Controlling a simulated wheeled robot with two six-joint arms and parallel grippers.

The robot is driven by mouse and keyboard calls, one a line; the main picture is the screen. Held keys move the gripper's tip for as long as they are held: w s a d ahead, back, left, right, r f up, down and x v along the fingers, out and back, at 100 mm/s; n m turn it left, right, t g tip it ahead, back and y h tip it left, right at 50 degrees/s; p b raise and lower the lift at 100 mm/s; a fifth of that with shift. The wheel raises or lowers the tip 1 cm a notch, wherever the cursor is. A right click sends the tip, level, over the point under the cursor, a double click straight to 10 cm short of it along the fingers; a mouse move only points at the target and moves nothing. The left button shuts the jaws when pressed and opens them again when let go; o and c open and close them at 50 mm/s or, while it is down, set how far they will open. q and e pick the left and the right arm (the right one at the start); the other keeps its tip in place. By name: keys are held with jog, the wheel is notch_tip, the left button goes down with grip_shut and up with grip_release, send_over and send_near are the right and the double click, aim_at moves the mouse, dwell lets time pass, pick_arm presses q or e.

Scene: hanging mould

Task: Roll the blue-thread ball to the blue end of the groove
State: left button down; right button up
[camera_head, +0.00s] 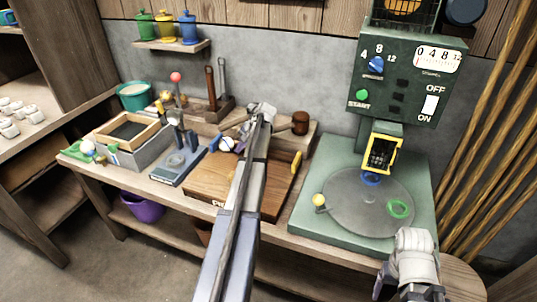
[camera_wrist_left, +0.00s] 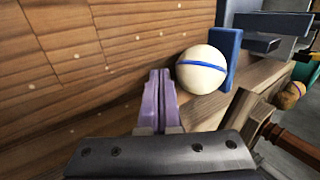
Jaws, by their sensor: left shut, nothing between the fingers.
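The blue-thread ball (camera_head: 227,144) is cream-white with a blue band. It sits at the left end of the groove on the wooden board (camera_head: 220,180), right beside the blue end block (camera_head: 213,144). In the left wrist view the ball (camera_wrist_left: 202,70) appears against the blue block (camera_wrist_left: 229,58). My left gripper (camera_wrist_left: 162,85) is shut and empty, its purple fingers just beside the ball on the side away from the block; I cannot tell if they touch it. The yellow end block (camera_head: 297,161) is at the right. My right gripper (camera_head: 412,262) is low right, fingers unclear.
A mallet (camera_head: 299,123) lies behind the board. A blue-grey stand (camera_head: 181,163) and a wooden-framed box (camera_head: 132,135) are to the left. A green machine (camera_head: 410,80) with a round plate (camera_head: 365,205) is to the right. My left arm hides part of the board.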

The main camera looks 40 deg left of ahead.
pick_arm(q)
jog(key=shift+w+d+r+p, duration=0.15)
jog(key=shift+d+r+p, duration=0.2)
jog(key=shift+d, duration=0.3)
jog(key=shift+w+d+r+p, duration=0.2)
jog(key=shift+d+r, duration=0.1)
jog(key=shift+d, duration=0.3)
notch_tip(320, 180, up, 7)
jog(key=p, duration=0.7)
